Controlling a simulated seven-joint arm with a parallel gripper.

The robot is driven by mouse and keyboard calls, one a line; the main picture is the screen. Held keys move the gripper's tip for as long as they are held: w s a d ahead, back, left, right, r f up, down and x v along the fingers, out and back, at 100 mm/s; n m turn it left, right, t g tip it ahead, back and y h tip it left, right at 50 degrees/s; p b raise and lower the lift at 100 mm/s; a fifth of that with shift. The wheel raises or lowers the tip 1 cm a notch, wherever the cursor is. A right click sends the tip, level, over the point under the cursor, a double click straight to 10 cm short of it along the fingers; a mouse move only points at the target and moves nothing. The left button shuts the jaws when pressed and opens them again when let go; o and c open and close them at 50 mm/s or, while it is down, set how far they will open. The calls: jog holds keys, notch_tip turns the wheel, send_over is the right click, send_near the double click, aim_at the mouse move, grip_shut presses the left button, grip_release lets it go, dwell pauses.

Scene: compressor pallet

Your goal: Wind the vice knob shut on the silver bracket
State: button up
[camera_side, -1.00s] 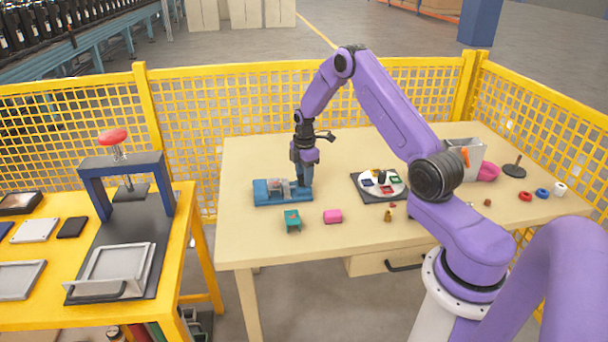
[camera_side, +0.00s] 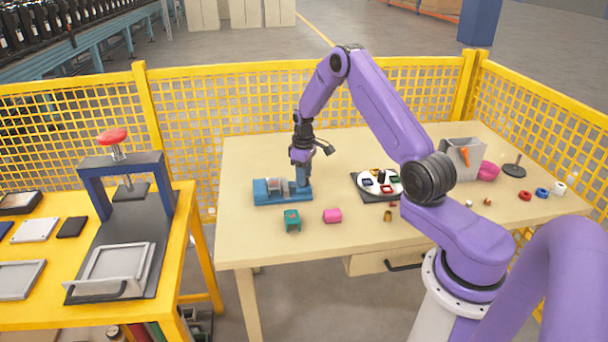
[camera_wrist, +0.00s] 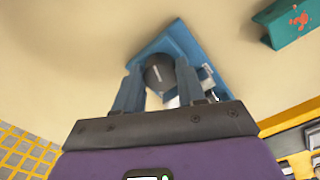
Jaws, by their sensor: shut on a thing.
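The blue vice (camera_side: 268,198) sits near the left front of the wooden table. It also shows in the wrist view (camera_wrist: 178,40), beyond my fingers. The silver bracket (camera_side: 274,185) is in the vice; the wrist view shows a part of it (camera_wrist: 205,82), largely hidden behind my gripper. The dark round vice knob (camera_wrist: 159,72) lies between my two fingers. My gripper (camera_wrist: 158,90) points down at the vice's right end and is shut on the knob. In the side view my gripper (camera_side: 302,182) hides the knob. Whether the jaw touches the bracket I cannot tell.
A round white plate (camera_side: 380,182) with small parts is to the right. A grey bin (camera_side: 462,160) stands farther right. The table behind the vice is clear.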

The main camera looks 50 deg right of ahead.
jog(key=m, duration=0.6)
jog(key=shift+a, duration=0.1)
jog(key=m, duration=0.6)
jog(key=shift+w, duration=0.1)
jog(key=m, duration=1.1)
jog(key=shift+w+m, duration=0.1)
jog(key=shift+m, duration=0.3)
jog(key=o, duration=1.1)
jog(key=shift+c, duration=0.2)
jog(key=shift+r, duration=0.1)
notch_tip(320, 180, up, 17)
jog(key=shift+r, duration=0.15)
